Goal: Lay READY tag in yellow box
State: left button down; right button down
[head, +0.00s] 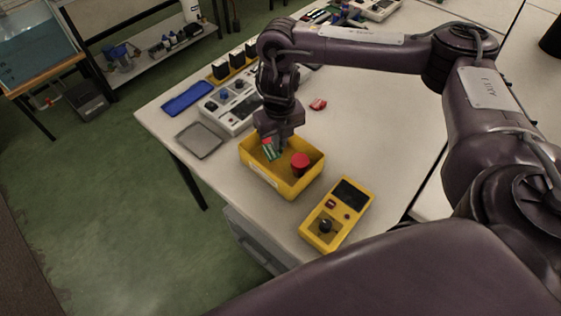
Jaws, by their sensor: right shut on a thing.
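The yellow box (257,177) is an open tray near the table's left edge. My right gripper (274,150) points down over the box's back left part. It is shut on a small green tag (269,152) with a red part at its top, which hangs tilted at the box's opening. Its lettering is too small to read, and I cannot tell whether it touches the box floor. A red cylinder (300,164) stands in the right part of the box. My left gripper is not in view.
A yellow handheld device (337,213) with a black knob lies in front of the box. A small red object (318,104) lies behind it. A grey tray (199,140), a blue tray (188,98) and a white control panel (232,105) are at the left. The table's middle right is clear.

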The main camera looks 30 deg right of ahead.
jog(key=b, duration=0.1)
send_over(280, 169)
notch_tip(280, 169, down, 6)
jog(key=shift+a+r, duration=0.1)
jog(key=shift+r, duration=0.1)
jog(key=shift+f+b, duration=0.8)
jog(key=shift+f, duration=1.05)
jog(key=shift+f, duration=0.15)
jog(key=c, duration=1.6)
grip_release()
jog(key=shift+o, duration=0.2)
jog(key=shift+r, duration=0.45)
notch_tip(280, 169, up, 12)
jog(key=p, duration=0.3)
jog(key=shift+f+p, duration=0.25)
jog(key=shift+p, duration=0.1)
jog(key=shift+f, duration=0.1)
